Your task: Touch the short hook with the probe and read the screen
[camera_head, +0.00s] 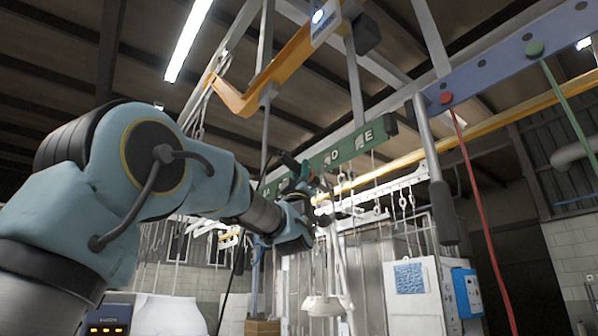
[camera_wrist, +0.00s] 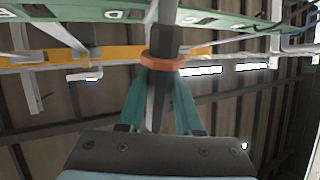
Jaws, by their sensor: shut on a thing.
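In the wrist view the two green fingers of my gripper (camera_wrist: 161,82) are closed around a dark, faceted rod-like tool, the probe (camera_wrist: 165,42), just below its orange collar. The probe points away from my palm; its tip runs out of the top of the picture. In the head view my gripper (camera_head: 312,193) is raised, below the green lettered beam (camera_head: 345,148). The probe is small and dark there. Several metal hooks (camera_head: 401,203) hang right of my gripper; I cannot tell which is the short one, nor whether the probe touches any. No readable screen is clear.
A yellow rail (camera_head: 262,88) and a blue-grey beam (camera_head: 500,62) cross overhead. A grey pole with a dark grip (camera_head: 444,210) and a red cord (camera_head: 478,190) hang at right. A white cabinet (camera_head: 412,312) with a blue box (camera_head: 467,293) stands behind.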

